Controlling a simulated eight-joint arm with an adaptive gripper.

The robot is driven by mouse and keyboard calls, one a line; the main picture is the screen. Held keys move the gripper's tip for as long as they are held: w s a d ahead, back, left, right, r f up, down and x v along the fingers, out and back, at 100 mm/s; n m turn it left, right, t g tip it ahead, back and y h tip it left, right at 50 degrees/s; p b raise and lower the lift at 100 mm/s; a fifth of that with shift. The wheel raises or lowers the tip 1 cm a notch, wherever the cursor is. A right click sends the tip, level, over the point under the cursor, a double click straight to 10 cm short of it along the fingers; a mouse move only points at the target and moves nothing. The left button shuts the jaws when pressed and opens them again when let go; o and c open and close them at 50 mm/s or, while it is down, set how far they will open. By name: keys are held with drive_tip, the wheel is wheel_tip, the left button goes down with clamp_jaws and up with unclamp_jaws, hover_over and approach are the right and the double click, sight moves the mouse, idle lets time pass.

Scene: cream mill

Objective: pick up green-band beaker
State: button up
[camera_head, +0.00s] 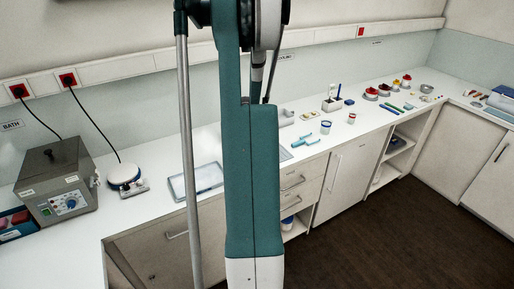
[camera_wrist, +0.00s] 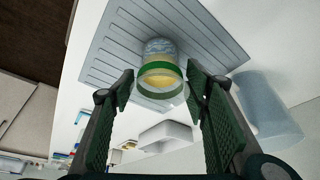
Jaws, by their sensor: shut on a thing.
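The green-band beaker (camera_wrist: 161,72) shows in the wrist view as a clear cup with a green band and yellowish contents. It is between the fingertips of my gripper (camera_wrist: 161,80), which is shut on it, with one dark green ribbed pad on each side. A grey ribbed mat (camera_wrist: 105,45) lies behind the beaker. I cannot tell whether the beaker touches the mat or is clear of it. In the head view my arm hides the gripper and this beaker.
A bluish translucent cylinder (camera_wrist: 268,105) stands right of the gripper in the wrist view, near a white block (camera_wrist: 165,134). In the head view, a grey bath unit (camera_head: 56,180) and a round white device (camera_head: 124,177) are left; a blue-band cup (camera_head: 326,127) is right.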

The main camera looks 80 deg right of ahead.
wheel_tip(320, 180, up, 9)
drive_tip(key=shift+r, duration=0.2)
idle(0.4)
drive_tip(key=shift+w, duration=0.1)
idle(0.7)
drive_tip(key=w+a+r+n+t+p, duration=0.15)
drive_tip(key=w+a, duration=0.25)
drive_tip(key=w, duration=0.7)
drive_tip(key=w+a+n, duration=0.2)
drive_tip(key=w+a, duration=0.2)
drive_tip(key=w, duration=0.7)
drive_tip(key=w+a+r+n+t+p, duration=0.1)
drive_tip(key=w+a, duration=0.2)
drive_tip(key=w, duration=0.7)
drive_tip(key=w+a+r+n, duration=0.1)
drive_tip(key=w+a+n, duration=0.1)
drive_tip(key=w+a, duration=0.9)
drive_tip(key=w+a+r+n+t+p, duration=0.1)
drive_tip(key=w+a+n, duration=0.1)
drive_tip(key=w+a, duration=0.9)
drive_tip(key=w, duration=0.3)
drive_tip(key=shift+w+a+r+y, duration=0.25)
drive_tip(key=shift+a+y, duration=0.05)
drive_tip(key=shift+y, duration=0.1)
drive_tip(key=shift+n, duration=0.25)
wheel_tip(320, 180, down, 6)
drive_tip(key=shift+f, duration=0.15)
drive_tip(key=shift+f, duration=0.1)
